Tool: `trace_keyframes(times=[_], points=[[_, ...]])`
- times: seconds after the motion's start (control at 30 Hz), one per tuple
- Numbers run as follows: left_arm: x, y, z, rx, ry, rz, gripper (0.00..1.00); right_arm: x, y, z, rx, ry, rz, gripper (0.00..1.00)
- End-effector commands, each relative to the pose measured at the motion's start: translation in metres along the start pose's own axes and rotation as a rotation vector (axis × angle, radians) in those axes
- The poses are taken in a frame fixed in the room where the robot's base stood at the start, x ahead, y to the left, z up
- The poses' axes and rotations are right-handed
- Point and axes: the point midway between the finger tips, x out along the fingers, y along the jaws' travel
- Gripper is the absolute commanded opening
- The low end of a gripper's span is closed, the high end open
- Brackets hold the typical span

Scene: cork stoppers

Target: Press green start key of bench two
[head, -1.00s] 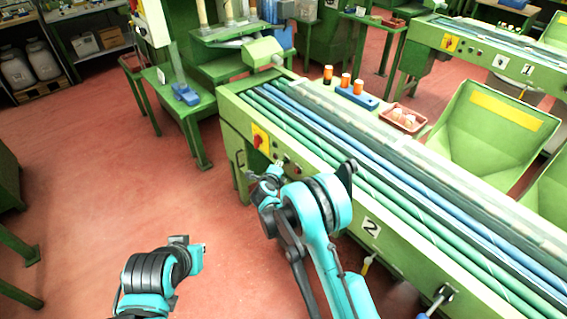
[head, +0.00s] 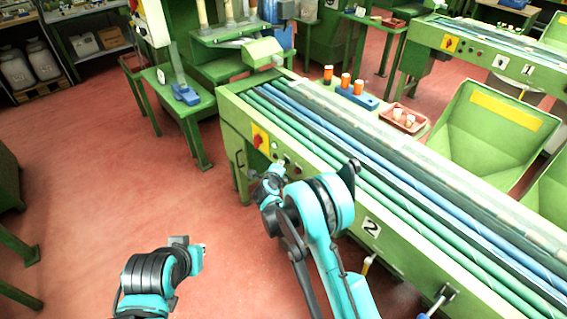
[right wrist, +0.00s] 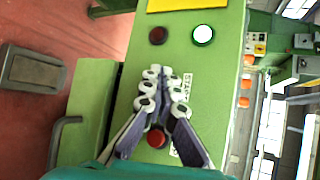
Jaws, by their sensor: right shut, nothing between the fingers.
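Bench two (head: 371,227) is the long green bench, with a number 2 plate on its side. In the right wrist view its panel carries a dark red button (right wrist: 157,35), a white lit button with a green rim (right wrist: 203,34) and a red button (right wrist: 157,138). A label with partly covered START lettering (right wrist: 187,82) lies beside my fingers. My right gripper (right wrist: 158,82) is shut and empty over the panel; in the head view it is small beside it. I cannot make out a plain green key; the fingers hide part of the panel.
A yellow plate with a red switch (head: 260,139) sits near the bench's end. Open red floor (head: 90,160) lies at left.

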Motion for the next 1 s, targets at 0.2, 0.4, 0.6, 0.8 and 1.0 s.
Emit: trace_keyframes(times=[0.2,0.4,0.6,0.8,1.0], points=[[0.002,0.0,0.002,0.0,0.0,0.0,0.0,-0.006,0.005,0.004,0.0,0.0,0.001,0.0],[0.004,0.0,0.003,0.0,0.0,0.0,0.0,-0.012,0.009,0.008,0.0,0.0,0.0,0.0],[0.004,0.0,0.003,0.0,0.0,0.0,0.0,-0.012,0.009,0.008,0.0,0.0,0.0,0.0],[0.005,0.0,0.003,0.0,0.0,0.0,0.0,-0.015,0.011,0.011,-0.001,-0.001,0.0,0.0],[0.008,0.0,0.005,0.0,0.0,0.0,0.0,-0.026,0.021,0.02,-0.001,-0.001,0.001,0.0]])
